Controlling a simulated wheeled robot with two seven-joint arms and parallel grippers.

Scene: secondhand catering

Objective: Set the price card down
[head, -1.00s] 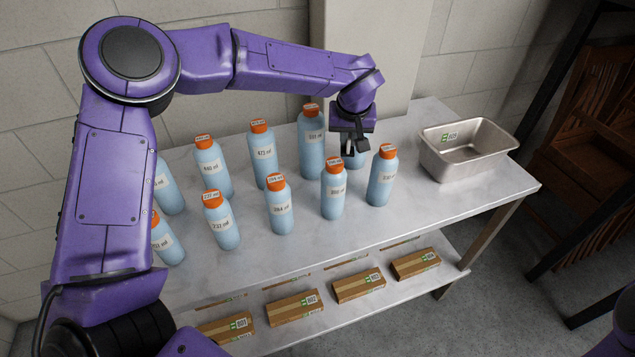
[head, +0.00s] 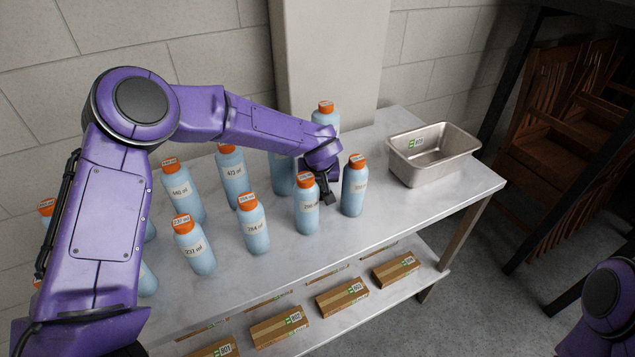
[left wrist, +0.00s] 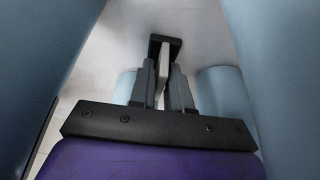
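My left gripper (head: 328,199) is low over the table, among the blue bottles, behind the front-row bottle (head: 306,210) and left of the bottle at the row's right end (head: 353,190). In the left wrist view its fingers (left wrist: 164,65) are close together, with a thin pale strip between them that looks like the price card (left wrist: 164,60) seen edge-on. The card's face and any print are not visible. Whether it touches the table cannot be told. My right gripper is out of view.
Several blue bottles with orange caps stand in rows on the grey table (head: 385,213). Blue bottle sides flank the gripper closely in the wrist view. A metal pan (head: 432,158) stands at the right. Cardboard boxes (head: 342,297) lie on the lower shelf.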

